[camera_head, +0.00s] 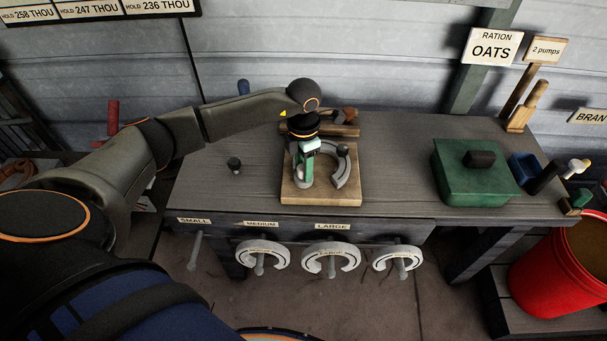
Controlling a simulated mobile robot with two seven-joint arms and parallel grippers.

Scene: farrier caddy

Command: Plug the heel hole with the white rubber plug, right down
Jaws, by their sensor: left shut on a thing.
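A grey horseshoe (343,174) lies on a wooden board (332,197) on the workbench. My left gripper (304,178) points down over the left branch of the horseshoe, low over the board. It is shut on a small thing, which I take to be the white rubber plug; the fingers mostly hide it. The heel hole cannot be made out, and I cannot tell whether the plug touches the shoe. My right gripper is not in view.
A green lidded box (467,185) stands to the right, with a red bucket (545,275) beyond. Several horseshoes hang on the bench front (330,257). Bench between board and box is clear.

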